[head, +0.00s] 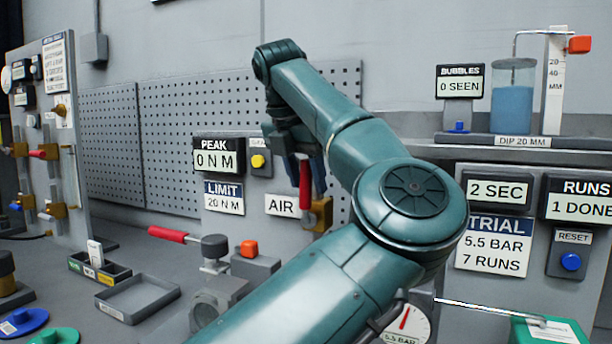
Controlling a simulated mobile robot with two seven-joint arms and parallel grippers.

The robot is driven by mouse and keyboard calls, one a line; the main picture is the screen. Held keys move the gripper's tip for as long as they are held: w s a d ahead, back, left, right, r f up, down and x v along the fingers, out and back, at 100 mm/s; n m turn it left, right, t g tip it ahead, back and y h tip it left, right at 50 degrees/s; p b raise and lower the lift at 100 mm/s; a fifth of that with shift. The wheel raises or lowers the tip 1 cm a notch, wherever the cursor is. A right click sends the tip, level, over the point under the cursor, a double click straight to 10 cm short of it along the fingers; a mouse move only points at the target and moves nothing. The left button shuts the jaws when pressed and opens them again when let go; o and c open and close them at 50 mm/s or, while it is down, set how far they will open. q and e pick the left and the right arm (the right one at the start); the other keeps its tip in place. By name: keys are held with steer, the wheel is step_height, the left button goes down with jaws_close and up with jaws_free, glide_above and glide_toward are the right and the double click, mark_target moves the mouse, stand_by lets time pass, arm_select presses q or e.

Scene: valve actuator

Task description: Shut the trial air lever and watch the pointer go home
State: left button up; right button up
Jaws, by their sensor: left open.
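The AIR lever has a red handle (305,188) pointing up from a brass valve body (321,214), beside the AIR label (282,205). My left gripper (303,171) reaches down over the top of this red handle and is open; whether a finger touches the handle is hard to tell. My forearm covers the area right of the valve. A round gauge (408,324) at the bottom, marked 5.5 BAR, has a red pointer leaning up and right; my arm hides part of its left side. My right gripper is not in view.
A grey valve (215,245) with a red horizontal handle (168,236) stands on the bench left of my arm. An empty tray (138,297) lies front left. The PEAK display (217,159) reads 0 N M. A water beaker (513,95) stands on the right shelf.

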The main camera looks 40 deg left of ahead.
arm_select(q)
steer(key=shift+c, duration=0.4)
jaws_close()
steer(key=shift+a, duration=0.1)
